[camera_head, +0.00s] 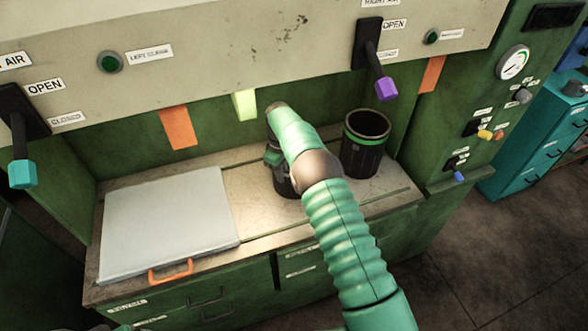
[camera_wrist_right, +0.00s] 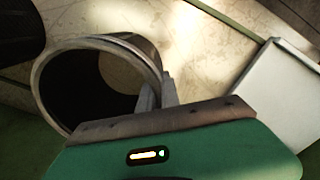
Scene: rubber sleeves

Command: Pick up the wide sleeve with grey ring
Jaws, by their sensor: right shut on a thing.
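The wide sleeve with the grey ring shows large in the right wrist view (camera_wrist_right: 85,85), a dark open cylinder with a grey rim. In the head view only part of its dark wall (camera_head: 284,187) shows below my right gripper. My right gripper (camera_head: 274,160) is shut on the sleeve's wall. Its fingers (camera_wrist_right: 160,92) sit at the right side of the rim in the wrist view. The sleeve looks upright at the worktop; I cannot tell whether it touches it.
A black sleeve with a green ring (camera_head: 367,150) stands right of my right gripper. A pale flat lid with an orange handle (camera_head: 165,220) covers the worktop's left. Levers with a teal knob (camera_head: 22,173) and a purple knob (camera_head: 386,88) hang from the overhead panel.

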